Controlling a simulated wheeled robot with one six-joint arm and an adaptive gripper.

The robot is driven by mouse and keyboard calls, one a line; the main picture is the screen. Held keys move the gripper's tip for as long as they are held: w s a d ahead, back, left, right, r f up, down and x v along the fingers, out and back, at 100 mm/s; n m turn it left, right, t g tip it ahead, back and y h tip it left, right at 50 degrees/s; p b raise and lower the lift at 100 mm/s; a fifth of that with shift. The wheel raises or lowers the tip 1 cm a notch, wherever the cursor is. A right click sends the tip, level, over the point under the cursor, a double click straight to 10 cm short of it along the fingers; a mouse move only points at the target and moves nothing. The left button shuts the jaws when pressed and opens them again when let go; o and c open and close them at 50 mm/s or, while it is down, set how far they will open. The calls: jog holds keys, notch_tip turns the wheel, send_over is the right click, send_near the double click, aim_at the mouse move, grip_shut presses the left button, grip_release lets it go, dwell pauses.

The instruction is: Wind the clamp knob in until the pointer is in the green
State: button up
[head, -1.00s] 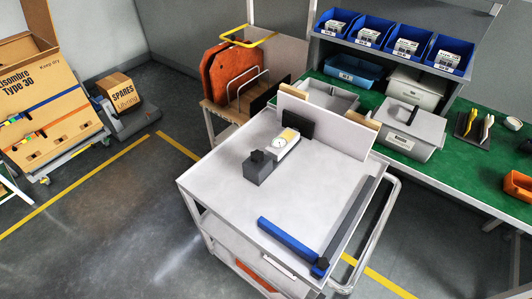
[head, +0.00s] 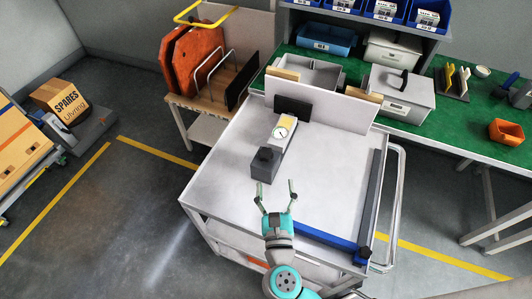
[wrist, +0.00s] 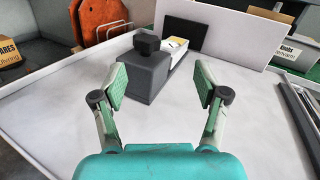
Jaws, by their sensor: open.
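The clamp fixture is a dark grey block (head: 264,168) on the white cart top (head: 225,165), with a black knob (head: 265,153) on top. Behind the block sits a pale unit with a round white dial (head: 281,132). The pointer and any green zone are too small to read. In the wrist view the block (wrist: 145,80) and knob (wrist: 147,42) stand ahead between the fingers, and the block hides most of the dial unit (wrist: 177,46). My gripper (head: 276,190) is open and empty, in front of the block and apart from it; it also shows in the wrist view (wrist: 160,84).
A white upright panel (head: 320,110) with a black plate (head: 292,107) closes the cart's back. A blue bar (head: 325,236) lies along the front edge and a dark grey bar (head: 372,195) along the right. The cart top between is clear.

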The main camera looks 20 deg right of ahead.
aim_at(266, 161)
jog(key=shift+w+a+f+m, duration=0.2)
jog(key=shift+w+a+m, duration=0.25)
jog(key=shift+w, duration=0.1)
jog(key=shift+w+a+f+m, duration=0.15)
jog(key=shift+w+a+m, duration=0.15)
jog(key=shift+w+m, duration=0.2)
jog(key=x, duration=1)
jog(key=shift+w+d+f, duration=0.15)
jog(key=shift+w+f, duration=0.05)
jog(key=shift+f, duration=0.05)
jog(key=c, duration=1.2)
